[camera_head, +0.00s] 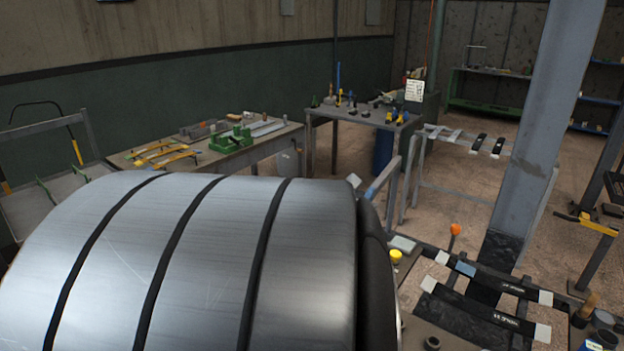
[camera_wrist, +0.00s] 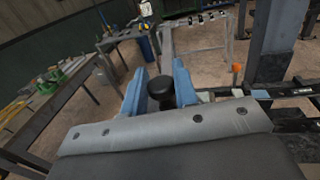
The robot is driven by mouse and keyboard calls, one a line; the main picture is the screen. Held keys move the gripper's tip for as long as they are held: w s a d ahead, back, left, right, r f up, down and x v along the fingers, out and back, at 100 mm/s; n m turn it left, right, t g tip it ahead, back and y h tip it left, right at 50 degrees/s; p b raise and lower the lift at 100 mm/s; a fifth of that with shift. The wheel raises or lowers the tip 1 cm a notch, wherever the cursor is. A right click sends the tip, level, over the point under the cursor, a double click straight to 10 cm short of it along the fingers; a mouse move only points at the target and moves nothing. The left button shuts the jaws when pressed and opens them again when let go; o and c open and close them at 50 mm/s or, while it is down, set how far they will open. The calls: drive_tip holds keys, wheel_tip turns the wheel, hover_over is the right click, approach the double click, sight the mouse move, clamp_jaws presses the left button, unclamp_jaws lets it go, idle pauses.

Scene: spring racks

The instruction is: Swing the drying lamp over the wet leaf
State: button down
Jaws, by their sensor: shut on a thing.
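In the wrist view, the two blue fingers of my gripper (camera_wrist: 158,76) close around a round black knob (camera_wrist: 161,91). What the knob belongs to is unclear; no drying lamp can be made out for sure. There, two dark leaf strips with pale ends lie at the lower right, one behind (camera_head: 500,284) and one in front (camera_head: 485,312). I cannot tell which leaf is wet. A large brushed-metal rounded body (camera_head: 205,265) with black bands fills the lower left and hides what is behind it.
A grey steel post (camera_head: 545,120) rises behind the leaf strips. An orange-topped knob (camera_head: 455,230) and a yellow cap (camera_head: 396,256) stand near them. Benches with tools, one at left (camera_head: 245,155) and one at the back (camera_head: 355,115), stand beyond. Open floor lies between them.

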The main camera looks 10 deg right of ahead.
idle(0.3)
drive_tip(key=c, duration=1.2)
unclamp_jaws()
drive_tip(key=shift+o, duration=0.2)
drive_tip(key=v, duration=0.7)
drive_tip(key=shift+s, duration=0.2)
drive_tip(key=shift+a, duration=0.1)
